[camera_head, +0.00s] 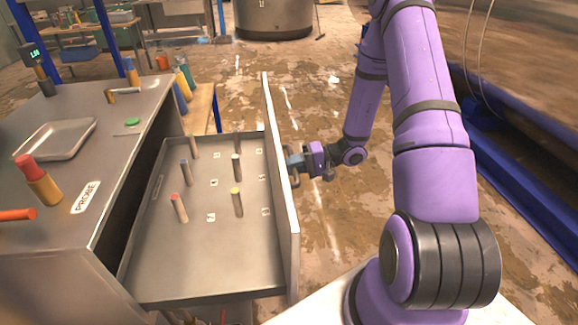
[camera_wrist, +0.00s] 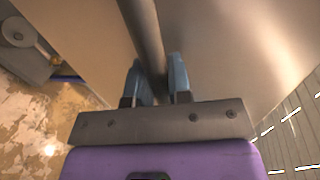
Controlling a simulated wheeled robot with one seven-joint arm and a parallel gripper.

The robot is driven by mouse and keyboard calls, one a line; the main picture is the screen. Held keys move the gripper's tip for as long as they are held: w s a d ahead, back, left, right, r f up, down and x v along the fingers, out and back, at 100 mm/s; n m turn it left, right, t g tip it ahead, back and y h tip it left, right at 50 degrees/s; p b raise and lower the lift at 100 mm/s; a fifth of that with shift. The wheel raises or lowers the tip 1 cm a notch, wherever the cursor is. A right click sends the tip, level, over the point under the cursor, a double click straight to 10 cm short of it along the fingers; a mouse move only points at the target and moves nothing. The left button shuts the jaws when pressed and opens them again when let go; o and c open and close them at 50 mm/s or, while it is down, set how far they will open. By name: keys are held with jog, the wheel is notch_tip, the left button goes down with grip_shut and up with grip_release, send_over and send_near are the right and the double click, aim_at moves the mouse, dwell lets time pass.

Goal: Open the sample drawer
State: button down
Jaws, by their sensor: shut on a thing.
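The sample drawer (camera_head: 240,250) is pulled far out from the metal cabinet on the left in the head view. Several thin vials with coloured caps stand inside it beside small numbered labels. My gripper (camera_head: 294,166) is at the outer side of the drawer's front panel (camera_head: 284,190). In the wrist view, the two blue-grey fingers (camera_wrist: 161,83) are shut on the bar handle (camera_wrist: 147,40), one on each side of it. In the head view the handle is mostly hidden by the front panel and my gripper.
A round tank (camera_head: 273,18) stands at the back. A blue metal frame (camera_head: 520,145) is at the right. Stained floor between is mostly clear.

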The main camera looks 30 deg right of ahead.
jog(key=c, duration=1.1)
grip_release()
jog(key=shift+o, duration=0.2)
jog(key=v, duration=1)
jog(key=shift+d, duration=0.35)
jog(key=shift+s, duration=0.15)
